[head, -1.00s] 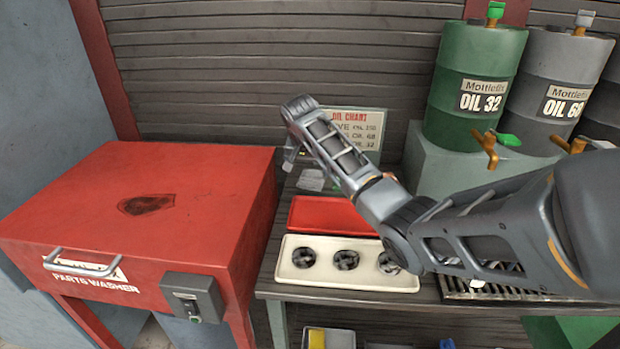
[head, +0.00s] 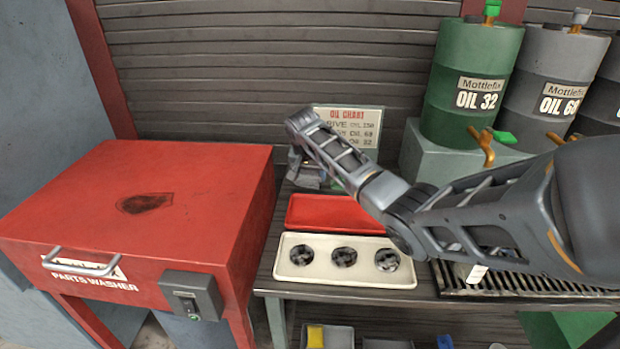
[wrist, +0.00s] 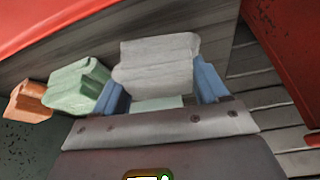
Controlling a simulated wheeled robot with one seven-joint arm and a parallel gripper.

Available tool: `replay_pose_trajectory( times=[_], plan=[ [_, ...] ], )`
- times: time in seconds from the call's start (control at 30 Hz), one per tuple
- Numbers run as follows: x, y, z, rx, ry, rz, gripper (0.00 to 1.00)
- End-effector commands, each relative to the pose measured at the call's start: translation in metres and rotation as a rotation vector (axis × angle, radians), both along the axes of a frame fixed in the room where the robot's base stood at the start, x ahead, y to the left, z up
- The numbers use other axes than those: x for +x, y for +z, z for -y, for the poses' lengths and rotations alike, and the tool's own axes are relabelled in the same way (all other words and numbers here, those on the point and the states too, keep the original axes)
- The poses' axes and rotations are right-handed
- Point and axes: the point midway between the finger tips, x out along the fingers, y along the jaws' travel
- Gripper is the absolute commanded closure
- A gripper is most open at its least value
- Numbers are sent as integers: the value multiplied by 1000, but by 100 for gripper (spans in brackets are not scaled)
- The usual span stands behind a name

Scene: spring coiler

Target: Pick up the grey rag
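The grey rag (wrist: 157,60) is a folded, pale grey cloth in the wrist view. It lies between the two blue fingers of my gripper (wrist: 163,80), which stand wide apart on either side of it. The right finger is close against the rag's side; the rag partly covers the left finger, so contact there cannot be told. The gripper looks open around the rag. In the head view my gripper (head: 302,172) is low at the back left of the bench, and my wrist hides most of the rag.
A green rag (wrist: 78,88) and an orange rag (wrist: 30,102) lie left of the grey one. A red tray (head: 335,212) and a cream tray (head: 345,281) with dark round parts are in front. The red parts washer (head: 200,215) stands left; an oil chart (head: 350,125) stands behind.

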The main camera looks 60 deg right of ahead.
Motion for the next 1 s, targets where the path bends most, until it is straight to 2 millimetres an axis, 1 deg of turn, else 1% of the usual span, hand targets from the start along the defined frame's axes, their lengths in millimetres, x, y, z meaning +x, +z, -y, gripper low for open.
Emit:
replay_pose_trajectory(
  times=[0.03,0.27,0.53,0.67,0.77,0.87,0.9,1.0],
  plan=[
    [0,0,0,0,0,0,34],
    [0,0,0,0,0,0,56],
    [0,1,0,0,0,0,57],
    [0,7,0,0,-1,1,57],
    [1,18,0,0,0,2,57],
    [2,35,0,-1,2,4,57],
    [1,44,0,-1,0,5,57],
    [-20,55,19,0,-6,4,57]
  ],
)
